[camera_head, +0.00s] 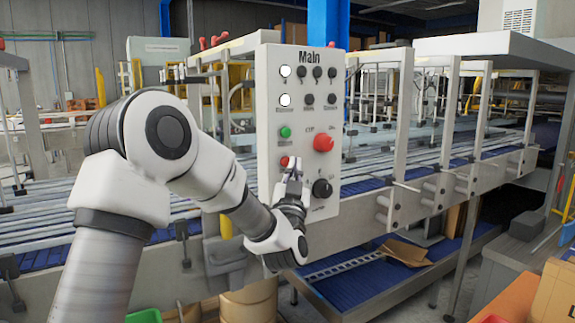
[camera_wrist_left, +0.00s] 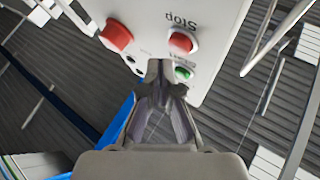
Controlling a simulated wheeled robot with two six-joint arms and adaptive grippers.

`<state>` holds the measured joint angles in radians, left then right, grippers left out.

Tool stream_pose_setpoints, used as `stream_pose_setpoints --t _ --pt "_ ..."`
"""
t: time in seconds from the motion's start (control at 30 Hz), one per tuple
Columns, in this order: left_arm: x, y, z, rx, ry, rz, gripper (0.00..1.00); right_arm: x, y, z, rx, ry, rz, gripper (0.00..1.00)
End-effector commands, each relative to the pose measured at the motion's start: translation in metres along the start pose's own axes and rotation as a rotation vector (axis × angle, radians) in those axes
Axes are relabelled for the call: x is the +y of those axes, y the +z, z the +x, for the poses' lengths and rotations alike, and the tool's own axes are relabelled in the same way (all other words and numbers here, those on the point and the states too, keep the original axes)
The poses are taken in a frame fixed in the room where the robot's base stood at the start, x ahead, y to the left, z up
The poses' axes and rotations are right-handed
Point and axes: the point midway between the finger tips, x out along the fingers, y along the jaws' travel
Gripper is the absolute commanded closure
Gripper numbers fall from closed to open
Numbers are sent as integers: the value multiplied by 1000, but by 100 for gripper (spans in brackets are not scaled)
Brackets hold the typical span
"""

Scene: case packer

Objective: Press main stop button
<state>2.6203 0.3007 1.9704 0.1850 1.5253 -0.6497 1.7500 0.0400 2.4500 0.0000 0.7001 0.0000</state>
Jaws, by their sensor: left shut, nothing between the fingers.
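The white control panel (camera_head: 297,58) labelled "Main" stands in front of my left arm. Its small red button (camera_head: 284,161) sits below a green button (camera_head: 285,132). In the left wrist view the red button (camera_wrist_left: 181,43) is next to the word "Stop", with the green button (camera_wrist_left: 183,73) nearer my fingers. A larger red mushroom button (camera_head: 323,142) is to the right, and shows in the wrist view (camera_wrist_left: 116,36). My left gripper (camera_head: 294,172) is shut and empty, its fingertips (camera_wrist_left: 160,66) close to the panel beside the small red button. I cannot tell whether they touch it. My right gripper is out of view.
A black rotary knob (camera_head: 322,188) is on the panel just right of my left fingertips. Several lamps and black switches fill its upper part. The conveyor (camera_head: 400,160) with metal posts runs behind the panel. Cardboard (camera_head: 405,252) lies on a lower blue belt at the right.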

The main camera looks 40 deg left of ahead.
Motion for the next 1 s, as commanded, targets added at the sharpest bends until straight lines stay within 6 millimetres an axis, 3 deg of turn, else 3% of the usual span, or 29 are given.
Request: stream_pose_setpoints --t 0.23,0.7,1.0 --pt "2 -2 -3 1 1 0 100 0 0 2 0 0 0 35" --pt "25 -24 -34 1 1 1 100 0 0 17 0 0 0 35" --pt "25 -26 -35 0 -1 0 100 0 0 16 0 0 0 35"
